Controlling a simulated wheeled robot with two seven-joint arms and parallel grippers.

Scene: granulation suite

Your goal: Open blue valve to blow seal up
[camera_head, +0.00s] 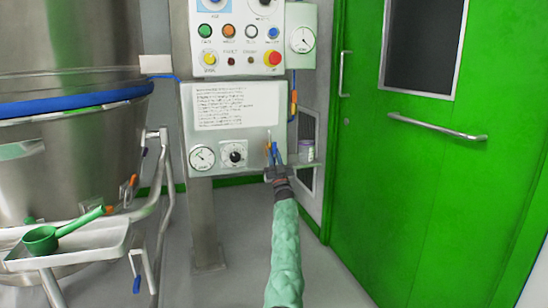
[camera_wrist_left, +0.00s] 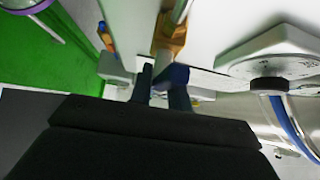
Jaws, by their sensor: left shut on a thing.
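The blue valve handle (camera_head: 274,151) is at the lower right of the grey control panel (camera_head: 245,166). It stands nearly upright, leaning slightly. My left gripper (camera_head: 275,166), at the end of the green-sleeved arm, reaches up to it and is shut on it. In the left wrist view the blue handle (camera_wrist_left: 179,75) shows at the tips of the dark fingers, and a brass-orange fitting (camera_wrist_left: 170,38) lies just beyond. The fingers hide part of the handle. My right gripper is in neither view.
A small shelf with a purple-lidded jar (camera_head: 307,150) is close on the right. A steel vessel with a blue seal (camera_head: 75,102) and a tray (camera_head: 70,246) with a green scoop (camera_head: 60,233) stand left.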

